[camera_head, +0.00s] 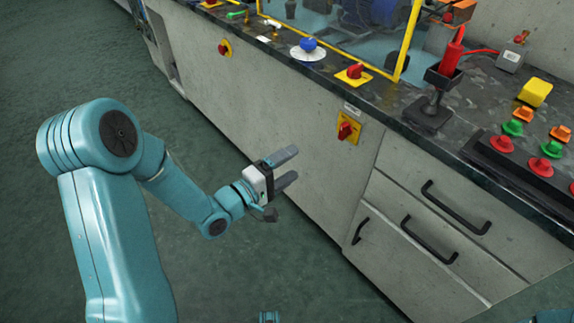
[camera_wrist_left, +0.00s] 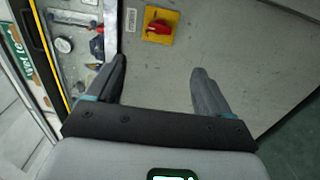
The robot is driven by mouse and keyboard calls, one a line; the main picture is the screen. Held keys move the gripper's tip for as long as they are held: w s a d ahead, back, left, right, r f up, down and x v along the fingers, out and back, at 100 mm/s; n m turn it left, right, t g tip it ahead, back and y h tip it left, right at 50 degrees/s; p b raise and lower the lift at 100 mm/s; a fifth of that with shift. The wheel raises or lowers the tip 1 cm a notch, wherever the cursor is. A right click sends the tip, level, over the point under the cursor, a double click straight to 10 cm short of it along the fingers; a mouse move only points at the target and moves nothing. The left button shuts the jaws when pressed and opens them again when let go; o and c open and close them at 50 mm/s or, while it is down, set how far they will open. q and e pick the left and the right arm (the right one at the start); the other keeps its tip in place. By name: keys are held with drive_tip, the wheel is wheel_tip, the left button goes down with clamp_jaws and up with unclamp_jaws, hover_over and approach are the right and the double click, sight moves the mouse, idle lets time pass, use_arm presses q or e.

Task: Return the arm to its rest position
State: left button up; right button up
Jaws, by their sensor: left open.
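My left arm comes in from the left in the head view, bent at the elbow. Its left gripper (camera_head: 287,168) is open, with its two grey fingers apart and nothing between them. It hangs in front of the cabinet's plain grey front panel, below the countertop. In the left wrist view, the left gripper (camera_wrist_left: 155,85) also shows with its fingers spread and empty. A red rotary switch on a yellow plate (camera_wrist_left: 160,25) lies beyond the fingertips there. The right gripper does not show clearly in either view.
The cabinet (camera_head: 300,130) has drawers with black handles (camera_head: 440,208) at right. The dark countertop (camera_head: 400,98) carries red knobs, a red-handled lever (camera_head: 452,55), a yellow block (camera_head: 535,92) and several coloured buttons. Green floor (camera_head: 270,270) is open around the arm.

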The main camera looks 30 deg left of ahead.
use_arm(q)
drive_tip(key=s+d+f+m+g, duration=0.1)
drive_tip(key=s+d+f+g, duration=0.1)
drive_tip(key=d+f+g, duration=0.5)
drive_tip(key=s+d+f+m, duration=0.1)
drive_tip(key=s+d+f, duration=0.2)
drive_tip(key=d+f, duration=0.55)
drive_tip(key=s+a+f+m+g+y, duration=0.25)
drive_tip(key=s+f+m+g, duration=0.65)
drive_tip(key=s+f, duration=0.45)
wheel_tip(320, 180, up, 26)
drive_tip(key=s+m+p, duration=0.1)
drive_tip(key=s+p, duration=0.1)
drive_tip(key=p, duration=2.3)
drive_tip(key=shift+r+g, duration=0.25)
drive_tip(key=shift+g, duration=0.05)
